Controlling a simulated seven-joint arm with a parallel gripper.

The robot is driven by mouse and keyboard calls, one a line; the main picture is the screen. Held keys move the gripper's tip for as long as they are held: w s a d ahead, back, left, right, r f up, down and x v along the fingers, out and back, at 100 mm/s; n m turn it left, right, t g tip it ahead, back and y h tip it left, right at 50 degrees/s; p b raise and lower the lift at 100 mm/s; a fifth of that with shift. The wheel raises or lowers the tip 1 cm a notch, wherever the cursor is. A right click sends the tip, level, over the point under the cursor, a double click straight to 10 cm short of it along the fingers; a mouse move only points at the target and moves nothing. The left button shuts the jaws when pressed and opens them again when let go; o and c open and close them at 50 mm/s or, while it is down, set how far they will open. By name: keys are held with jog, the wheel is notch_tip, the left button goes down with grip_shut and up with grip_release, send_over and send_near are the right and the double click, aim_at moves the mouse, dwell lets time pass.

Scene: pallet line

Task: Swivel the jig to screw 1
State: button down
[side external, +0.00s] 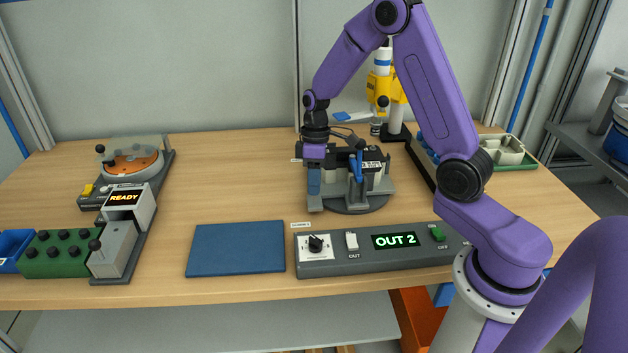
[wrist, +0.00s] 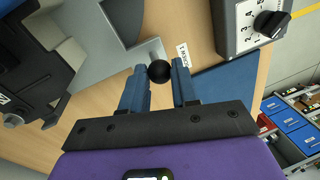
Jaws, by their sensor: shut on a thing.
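The jig (side external: 379,187) is a grey fixture with blue clamps on a dark round base, in the middle of the table in the side view. Its grey plate (wrist: 92,38) and arm fill the upper left of the wrist view. A black ball knob (wrist: 159,71) at the end of the grey arm sits between my blue fingers. My gripper (side external: 314,196) is shut on this knob at the jig's left side; it also shows in the wrist view (wrist: 158,66). A small white label (wrist: 183,55), which seems to read SCREW 1, lies just beyond the right finger.
A control box (side external: 345,268) with a dial and an OUT 2 display stands in front of the jig. A blue mat (side external: 236,248) lies left of it. A yellow tool stand (side external: 383,88) is behind. A READY unit (side external: 128,204) stands at left. The table between is clear.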

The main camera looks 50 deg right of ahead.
jog(key=shift+s+a, duration=0.1)
jog(key=c, duration=0.9)
grip_release()
jog(key=shift+o, duration=0.2)
notch_tip(320, 180, up, 17)
jog(key=w+d, duration=0.2)
jog(key=shift+d, duration=0.4)
jog(key=shift+s, duration=0.1)
